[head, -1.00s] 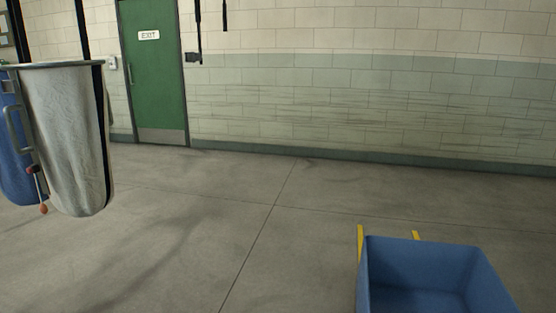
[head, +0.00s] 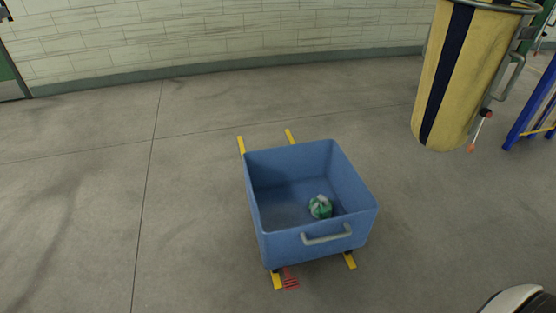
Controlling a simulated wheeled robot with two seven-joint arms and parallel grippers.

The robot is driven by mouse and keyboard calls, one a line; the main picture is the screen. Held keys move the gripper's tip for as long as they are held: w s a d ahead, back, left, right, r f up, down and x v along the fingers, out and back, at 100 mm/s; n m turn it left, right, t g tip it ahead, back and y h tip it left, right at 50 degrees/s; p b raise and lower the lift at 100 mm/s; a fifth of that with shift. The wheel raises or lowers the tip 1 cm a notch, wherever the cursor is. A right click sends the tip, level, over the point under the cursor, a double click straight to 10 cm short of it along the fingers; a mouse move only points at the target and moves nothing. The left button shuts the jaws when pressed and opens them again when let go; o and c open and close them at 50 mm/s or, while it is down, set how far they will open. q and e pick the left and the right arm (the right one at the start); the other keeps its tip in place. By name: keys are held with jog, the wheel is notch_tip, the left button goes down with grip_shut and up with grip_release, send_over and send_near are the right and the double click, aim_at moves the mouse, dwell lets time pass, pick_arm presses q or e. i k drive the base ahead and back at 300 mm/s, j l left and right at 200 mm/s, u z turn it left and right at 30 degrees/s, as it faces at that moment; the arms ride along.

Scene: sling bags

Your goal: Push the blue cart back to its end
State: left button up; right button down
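The blue cart (head: 312,245) stands on the floor in the middle of the head view. It is an open box with a pale handle (head: 326,235) on its near side. A small green and white bundle (head: 320,207) lies inside it on the cart's floor. Yellow floor strips (head: 291,137) show at its far side and at its near side. A red mark (head: 290,279) is on the floor by its near left corner. Neither of my grippers is in view.
A yellow bag with a dark stripe (head: 473,65) hangs from a ring at the upper right, with a blue frame (head: 535,105) beside it. The block wall (head: 200,40) runs along the back. The floor left of the cart is clear.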

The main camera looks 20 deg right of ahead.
aim_at(280, 182)
jog(key=z, duration=1)
